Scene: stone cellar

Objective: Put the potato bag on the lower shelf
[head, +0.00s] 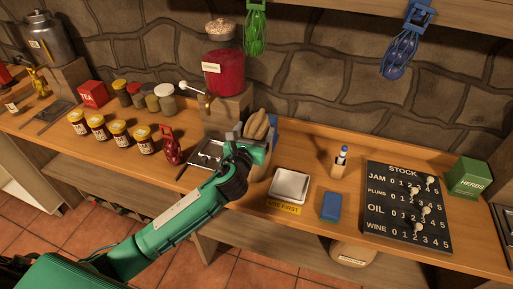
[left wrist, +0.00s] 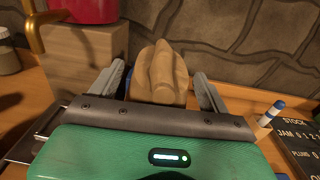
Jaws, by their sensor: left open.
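A tan bag with a folded, gathered top (head: 258,126), which I take for the potato bag, stands on the wooden counter behind my left gripper. My left gripper (head: 251,146) is at the bag, hiding much of its body. In the left wrist view the bag's top (left wrist: 158,74) stands between the two spread grey fingers, which are on either side of it. I cannot tell whether either finger touches it. The lower shelf (head: 290,250) runs under the counter. My right gripper is not in view.
A metal scale (head: 289,186), a blue sponge-like block (head: 331,206), a pen holder (head: 338,168) and a stock board (head: 407,207) are on the counter to the right. Jars (head: 118,133) and a red dispenser (head: 223,68) are left. A labelled tan sack (head: 352,252) sits below the counter.

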